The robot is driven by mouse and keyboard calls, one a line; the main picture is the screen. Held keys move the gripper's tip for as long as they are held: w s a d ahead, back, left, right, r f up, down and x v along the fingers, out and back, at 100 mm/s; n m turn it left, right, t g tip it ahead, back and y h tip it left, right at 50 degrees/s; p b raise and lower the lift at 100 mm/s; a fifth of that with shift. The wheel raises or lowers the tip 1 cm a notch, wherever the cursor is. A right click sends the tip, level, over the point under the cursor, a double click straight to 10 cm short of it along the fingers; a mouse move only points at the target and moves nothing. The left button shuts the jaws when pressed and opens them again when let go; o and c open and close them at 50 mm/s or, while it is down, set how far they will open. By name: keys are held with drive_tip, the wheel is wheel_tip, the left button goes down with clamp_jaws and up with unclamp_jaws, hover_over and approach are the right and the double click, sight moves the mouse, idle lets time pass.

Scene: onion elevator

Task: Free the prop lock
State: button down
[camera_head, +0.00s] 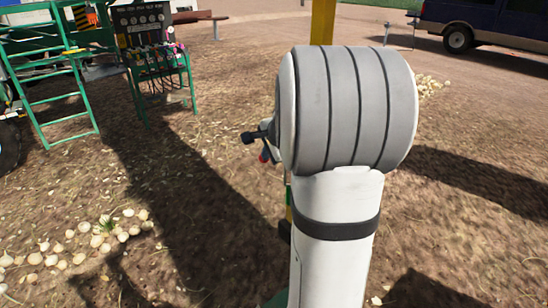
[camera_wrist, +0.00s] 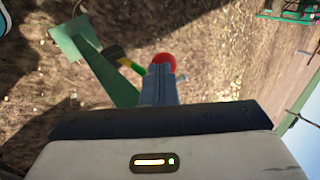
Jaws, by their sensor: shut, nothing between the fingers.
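In the wrist view my gripper (camera_wrist: 158,88) is shut, its grey fingers together with nothing between them. A red round knob (camera_wrist: 164,61), which may belong to the prop lock, shows right at the fingertips. I cannot tell whether they touch. A green-and-yellow piece (camera_wrist: 131,66) with a dark end lies just left of the knob. A green post (camera_wrist: 100,72) with a flat foot plate (camera_wrist: 72,38) runs behind it. In the head view a small red part (camera_head: 264,156) shows left of my arm. My arm hides most of the rest there.
A yellow post (camera_head: 322,22) rises behind my arm. A green ladder frame (camera_head: 55,85) and a control panel (camera_head: 142,28) with levers stand back left. Onions (camera_head: 88,240) lie on the ground at lower left. A dark blue vehicle (camera_head: 485,20) stands far right. Open dirt lies between.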

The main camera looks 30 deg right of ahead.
drive_tip(key=shift+s+d, duration=0.25)
drive_tip(key=shift+s, duration=0.05)
drive_tip(key=shift+r, duration=0.1)
drive_tip(key=s+a+r, duration=0.4)
drive_tip(key=s+r, duration=0.3)
drive_tip(key=r, duration=0.4)
drive_tip(key=shift+r+p, duration=0.15)
drive_tip(key=shift+p, duration=0.25)
drive_tip(key=s+a+f+n+g, duration=0.1)
drive_tip(key=s+a+f+n, duration=0.4)
drive_tip(key=s+a+n, duration=0.3)
drive_tip(key=s+a+f+n+g, duration=0.2)
drive_tip(key=s+a+f+n, duration=0.4)
drive_tip(key=s+a+n, duration=0.3)
drive_tip(key=shift+s+a+n+g, duration=0.3)
drive_tip(key=shift+a+n, duration=0.5)
drive_tip(key=shift+n, duration=0.1)
